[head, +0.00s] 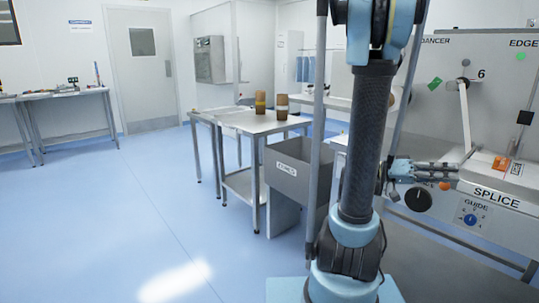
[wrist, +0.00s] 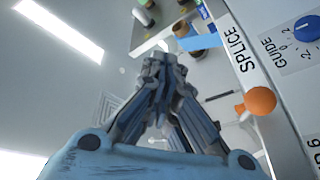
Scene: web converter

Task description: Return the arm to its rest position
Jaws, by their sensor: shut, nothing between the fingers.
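My gripper (head: 455,172) shows in the head view to the right of my arm's dark upright link, with its fingers pointing right, beside the machine's splice table (head: 497,196). In the wrist view my gripper (wrist: 160,66) has its fingers drawn together at the tips, with nothing held between them. My arm stands tall in the middle right of the head view and runs out of the top of the picture. It hides part of the machine behind it.
An orange knob (wrist: 260,100) is close to the right of the fingers; the GUIDE dial (head: 470,219) is on the machine front. A grey bin (head: 290,178) and a steel table (head: 262,122) with brown rolls stand left of my arm. The blue floor at left is clear.

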